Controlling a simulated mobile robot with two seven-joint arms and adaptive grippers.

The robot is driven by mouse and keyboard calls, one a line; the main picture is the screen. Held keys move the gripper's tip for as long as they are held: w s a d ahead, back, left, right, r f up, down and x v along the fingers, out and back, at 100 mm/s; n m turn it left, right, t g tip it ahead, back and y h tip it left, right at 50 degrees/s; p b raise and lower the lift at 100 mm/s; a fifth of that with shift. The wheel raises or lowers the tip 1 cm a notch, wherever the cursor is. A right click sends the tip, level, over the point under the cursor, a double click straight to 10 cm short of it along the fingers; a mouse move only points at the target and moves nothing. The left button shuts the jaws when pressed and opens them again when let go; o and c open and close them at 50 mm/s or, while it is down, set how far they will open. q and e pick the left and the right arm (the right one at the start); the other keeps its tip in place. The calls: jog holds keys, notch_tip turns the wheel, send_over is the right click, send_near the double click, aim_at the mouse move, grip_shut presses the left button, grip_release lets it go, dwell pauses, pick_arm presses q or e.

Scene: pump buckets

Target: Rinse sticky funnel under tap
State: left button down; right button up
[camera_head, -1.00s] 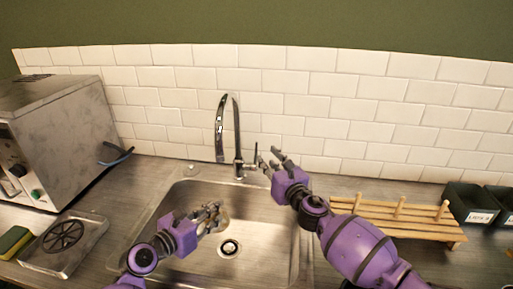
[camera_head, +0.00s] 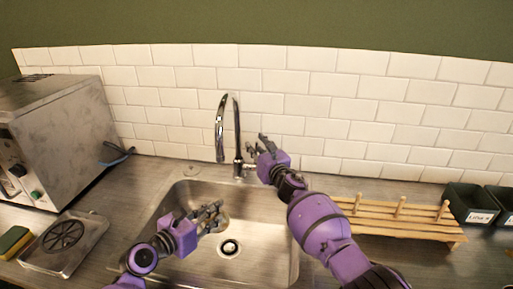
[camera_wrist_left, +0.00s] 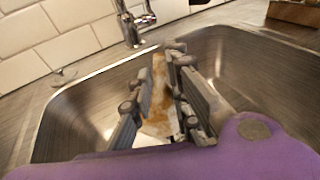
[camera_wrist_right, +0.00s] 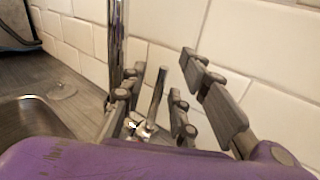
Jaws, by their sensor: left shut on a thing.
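My left gripper (camera_head: 212,216) is low over the sink (camera_head: 265,258) and shut on the funnel. In the left wrist view the funnel (camera_wrist_left: 160,118) is pale with orange-brown stains, between the fingers; in the head view it is mostly hidden by them. The chrome tap (camera_head: 237,130) stands at the sink's back edge, its spout end above and behind the left gripper. No water shows. My right gripper (camera_head: 262,145) is by the tap's lever. In the right wrist view its fingers are spread open, with the lever (camera_wrist_right: 157,95) showing between them; contact cannot be told.
A wooden rack (camera_head: 400,222) with pegs and dark labelled bins (camera_head: 472,204) stand to the right. A steel machine (camera_head: 60,135), a drip tray (camera_head: 64,244) and a sponge (camera_head: 13,240) are at the left. The tiled wall (camera_head: 330,100) is close behind the tap.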

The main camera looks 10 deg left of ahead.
jog(key=shift+c, duration=0.4)
grip_shut()
jog(key=shift+s+a+r+t, duration=0.15)
jog(key=shift+s+r+t, duration=0.05)
jog(key=shift+r+t, duration=0.15)
jog(key=shift+s+f+n+y, duration=0.1)
jog(key=shift+s+n+y, duration=0.2)
jog(key=shift+n, duration=0.1)
jog(key=shift+t, duration=0.25)
